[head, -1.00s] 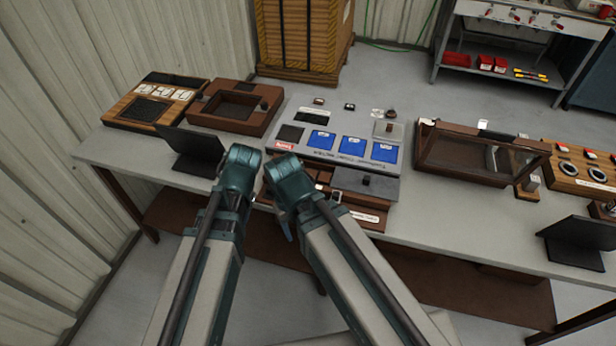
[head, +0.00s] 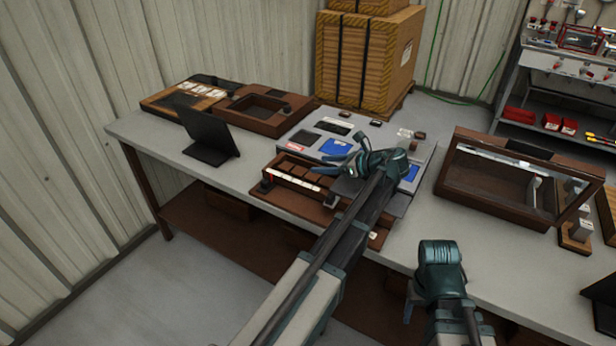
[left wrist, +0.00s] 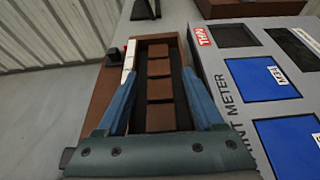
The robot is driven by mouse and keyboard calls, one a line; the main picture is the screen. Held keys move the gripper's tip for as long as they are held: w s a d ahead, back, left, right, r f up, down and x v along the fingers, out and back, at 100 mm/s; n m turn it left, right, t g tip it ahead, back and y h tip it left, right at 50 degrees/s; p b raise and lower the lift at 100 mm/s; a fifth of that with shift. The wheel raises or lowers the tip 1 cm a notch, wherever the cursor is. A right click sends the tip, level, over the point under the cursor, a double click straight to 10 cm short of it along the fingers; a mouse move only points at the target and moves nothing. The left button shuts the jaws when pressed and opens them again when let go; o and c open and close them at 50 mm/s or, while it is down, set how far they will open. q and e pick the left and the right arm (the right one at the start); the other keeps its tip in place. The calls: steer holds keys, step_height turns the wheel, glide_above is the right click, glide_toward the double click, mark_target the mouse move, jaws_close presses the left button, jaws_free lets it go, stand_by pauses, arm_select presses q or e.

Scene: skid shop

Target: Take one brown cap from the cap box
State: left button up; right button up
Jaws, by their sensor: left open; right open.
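The cap box (head: 262,194) is a long dark brown box along the front of the table, in front of a grey meter board. The left wrist view shows its open compartment (left wrist: 181,52) with several square brown caps (left wrist: 159,88) in a row. My left gripper (head: 331,160) is open over the right part of the box, fingers toward the left. In the left wrist view its fingers (left wrist: 160,78) lie either side of the row, with nothing held. My right gripper (head: 410,300) is low at the table's front edge, mostly hidden behind its own wrist.
The grey meter board (head: 308,122) with blue pads adjoins the box. A black tablet stand (head: 208,135) stands to the left, with a brown tray (head: 250,118) behind. A glass-lidded brown case (head: 495,180) stands to the right. Bare tabletop (head: 160,135) lies at the left end.

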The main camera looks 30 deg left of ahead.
arm_select(q)
steer(key=b, duration=0.3)
glide_toward(287, 167)
steer(key=x, duration=0.3)
steer(key=shift+w+r, duration=0.1)
steer(key=shift+w, duration=0.2)
steer(key=shift+a, duration=0.65)
steer(key=b+x, duration=0.1)
steer(key=x, duration=0.1)
steer(key=f+b+x, duration=0.1)
steer(key=x, duration=0.1)
steer(key=shift+s+a+b, duration=0.1)
steer(key=shift+a+b, duration=0.05)
steer(key=shift+b, duration=0.15)
steer(key=shift+a, duration=0.35)
steer(key=c, duration=1.1)
